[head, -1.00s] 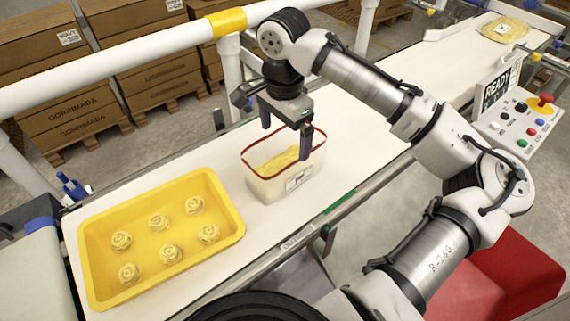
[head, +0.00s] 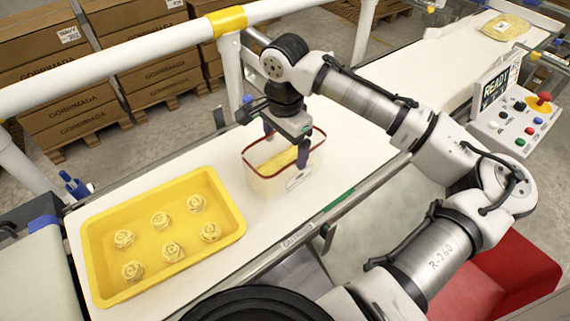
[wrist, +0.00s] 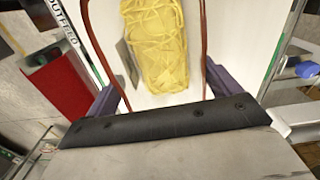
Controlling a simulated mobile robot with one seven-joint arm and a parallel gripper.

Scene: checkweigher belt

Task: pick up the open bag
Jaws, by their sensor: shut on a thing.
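The open bag (head: 262,186) is a whitish, see-through, box-shaped holder with a red rim and a label on its front. Yellow strands of pasta (head: 280,158) lie inside it, and they fill the middle of the wrist view (wrist: 153,45). It stands upright on the white belt, right of a yellow tray. My gripper (head: 286,147) is over its open top, pointing down. The two purple fingers are at opposite sides of the red rim, and the gripper is shut on the bag. The finger contact is partly hidden in both views.
The yellow tray (head: 98,293) holds several pasta nests, close left of the bag. A white rail (head: 120,55) runs behind the belt. A control panel (head: 517,125) stands at the right. A flat, labelled yellow bag (head: 502,27) lies at the belt's far end. Belt between is clear.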

